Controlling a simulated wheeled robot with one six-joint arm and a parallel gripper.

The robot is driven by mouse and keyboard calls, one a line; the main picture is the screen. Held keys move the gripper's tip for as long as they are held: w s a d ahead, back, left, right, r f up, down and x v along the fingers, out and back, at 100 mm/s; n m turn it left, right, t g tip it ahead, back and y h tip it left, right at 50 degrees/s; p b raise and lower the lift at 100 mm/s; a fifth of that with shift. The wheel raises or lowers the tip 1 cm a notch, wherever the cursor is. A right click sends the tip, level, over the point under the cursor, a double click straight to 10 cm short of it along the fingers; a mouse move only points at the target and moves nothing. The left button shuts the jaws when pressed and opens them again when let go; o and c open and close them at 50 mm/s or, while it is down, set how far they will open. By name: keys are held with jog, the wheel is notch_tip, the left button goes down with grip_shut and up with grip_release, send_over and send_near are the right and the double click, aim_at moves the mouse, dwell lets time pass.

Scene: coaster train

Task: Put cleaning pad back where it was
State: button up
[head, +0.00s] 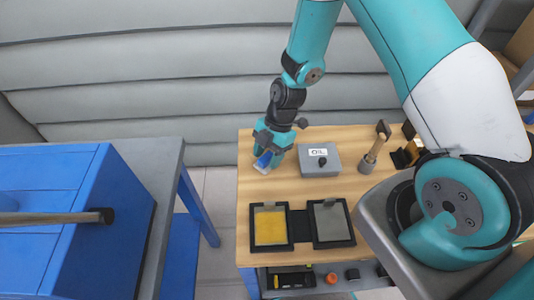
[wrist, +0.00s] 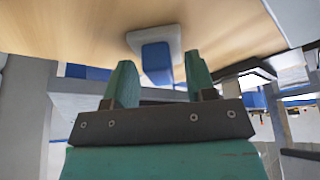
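The likely cleaning pad (wrist: 156,57), a blue block on a pale grey base, is against the wooden table top in the wrist view. In the head view its blue part (head: 264,159) shows at the table's back left, partly hidden by my gripper (head: 268,152). In the wrist view my gripper (wrist: 160,80) has its two green fingers spread apart, with the blue block seen between the tips.
A grey OIL box (head: 320,160) stands right of my gripper, with a wooden-handled brush (head: 374,150) beyond. Two black trays, one yellow (head: 270,228) and one grey (head: 331,222), lie at the front of the wooden table (head: 262,191). A blue cabinet (head: 70,215) stands left, across a gap.

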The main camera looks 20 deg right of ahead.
jog(key=shift+r, duration=0.1)
jog(key=b+v, duration=0.3)
jog(key=v, duration=0.9)
jog(key=s+a+r+m, duration=0.4)
jog(key=s+r+m, duration=0.3)
jog(key=s+r, duration=0.1)
jog(key=s+a+r+m+t, duration=0.1)
jog(key=s+a+r+m, duration=0.4)
jog(key=s+r+m, duration=0.3)
jog(key=s+r, duration=0.1)
jog(key=s, duration=0.2)
jog(key=shift+a+r+t, duration=0.2)
jog(key=shift+r+t, duration=0.1)
jog(key=shift+w, duration=0.1)
